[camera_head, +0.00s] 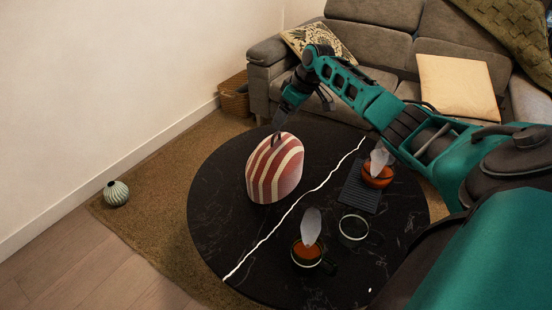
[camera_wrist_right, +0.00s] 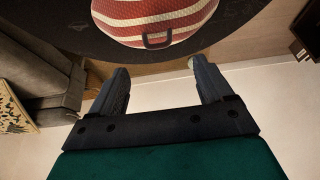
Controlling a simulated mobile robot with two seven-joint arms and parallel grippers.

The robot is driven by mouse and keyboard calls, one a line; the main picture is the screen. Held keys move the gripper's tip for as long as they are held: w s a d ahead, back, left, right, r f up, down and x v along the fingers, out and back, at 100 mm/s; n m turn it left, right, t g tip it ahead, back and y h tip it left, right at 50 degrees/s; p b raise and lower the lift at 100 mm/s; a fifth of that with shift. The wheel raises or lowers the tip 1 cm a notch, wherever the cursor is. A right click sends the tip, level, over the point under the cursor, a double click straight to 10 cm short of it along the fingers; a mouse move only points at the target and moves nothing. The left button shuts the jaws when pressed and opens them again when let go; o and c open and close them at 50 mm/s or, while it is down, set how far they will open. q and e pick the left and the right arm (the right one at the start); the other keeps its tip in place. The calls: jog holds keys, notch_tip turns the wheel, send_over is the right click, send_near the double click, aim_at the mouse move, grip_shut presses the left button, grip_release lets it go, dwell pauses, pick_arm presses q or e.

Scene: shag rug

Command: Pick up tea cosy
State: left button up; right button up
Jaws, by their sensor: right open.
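The tea cosy (camera_head: 275,172) is a dome with red and cream stripes, standing on the black round table (camera_head: 215,235). In the right wrist view the cosy (camera_wrist_right: 150,14) fills the top middle, with a dark loop (camera_wrist_right: 157,41) on its near side. My right gripper (camera_head: 279,126) reaches in from the right and hangs close to the top of the cosy. In the wrist view its two fingers (camera_wrist_right: 158,72) are apart with nothing between them, and the loop lies just beyond the tips. I cannot tell whether a finger touches the cosy. My left gripper is not in view.
Orange cups stand on the table, one on a dark slatted mat (camera_head: 352,199), one at the front (camera_head: 306,255), with grey-white plumes above them. A ring-shaped item (camera_head: 354,228) lies between. A sofa (camera_head: 380,45) is behind. A striped vase (camera_head: 116,193) stands at left.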

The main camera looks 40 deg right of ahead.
aim_at(277, 133)
jog(key=x, duration=0.2)
jog(key=shift+w+f+b, duration=0.15)
jog(key=shift+f+b, duration=0.2)
jog(key=b+x, duration=0.2)
jog(key=x, duration=0.1)
jog(key=shift+d+f, duration=0.1)
jog(key=shift+f, duration=0.3)
jog(key=shift+w+f, duration=0.2)
jog(key=shift+f, duration=0.15)
jog(key=shift+w+f+b, duration=0.1)
jog(key=shift+f+b, duration=0.05)
jog(key=shift+b, duration=0.15)
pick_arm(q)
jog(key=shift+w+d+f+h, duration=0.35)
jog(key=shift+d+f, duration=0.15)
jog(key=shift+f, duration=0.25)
pick_arm(e)
jog(key=c, duration=0.3)
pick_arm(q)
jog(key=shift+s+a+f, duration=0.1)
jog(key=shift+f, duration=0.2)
pick_arm(e)
grip_shut()
